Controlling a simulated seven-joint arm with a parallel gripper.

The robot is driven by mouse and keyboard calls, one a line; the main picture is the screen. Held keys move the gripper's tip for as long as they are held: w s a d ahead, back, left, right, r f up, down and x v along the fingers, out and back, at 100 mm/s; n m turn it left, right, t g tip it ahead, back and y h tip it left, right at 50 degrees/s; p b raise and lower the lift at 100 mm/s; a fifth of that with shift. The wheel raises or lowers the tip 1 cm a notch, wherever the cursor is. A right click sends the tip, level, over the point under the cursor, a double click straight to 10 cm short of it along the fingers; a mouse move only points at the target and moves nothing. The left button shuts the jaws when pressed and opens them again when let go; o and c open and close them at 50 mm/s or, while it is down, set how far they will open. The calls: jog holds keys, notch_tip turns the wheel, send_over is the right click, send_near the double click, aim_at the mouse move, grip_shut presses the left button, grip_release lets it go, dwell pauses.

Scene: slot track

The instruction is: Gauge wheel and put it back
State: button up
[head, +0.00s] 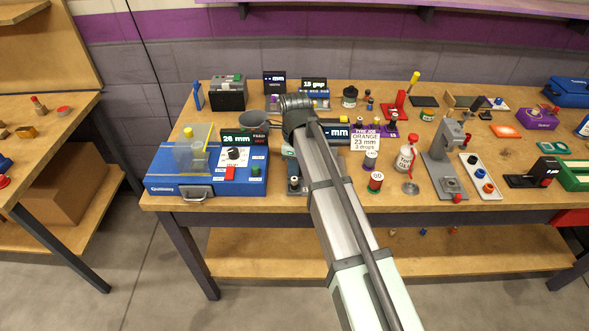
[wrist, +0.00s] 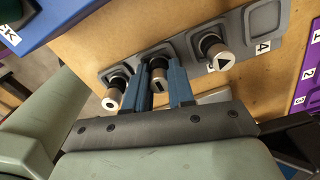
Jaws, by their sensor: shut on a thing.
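In the wrist view, a grey slot track (wrist: 178,47) holds a row of capped pieces with silver ends. My gripper (wrist: 158,68) has its two blue fingers shut on the middle piece (wrist: 158,78), whose silver end bears a dark bar. The piece is at its slot; I cannot tell whether it is seated or slightly raised. A piece with a triangle mark (wrist: 219,58) is to the right, and one with a round mark (wrist: 113,98) to the left. The slot by the number 4 (wrist: 262,20) is empty. In the head view my arm hides most of the track (head: 294,187). No wheel is clearly identifiable.
A blue device (head: 205,186) with a clear cover and a "26 mm" display stands left of the arm. The bench is crowded.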

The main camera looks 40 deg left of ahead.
grip_shut()
jog(key=shift+r, duration=0.1)
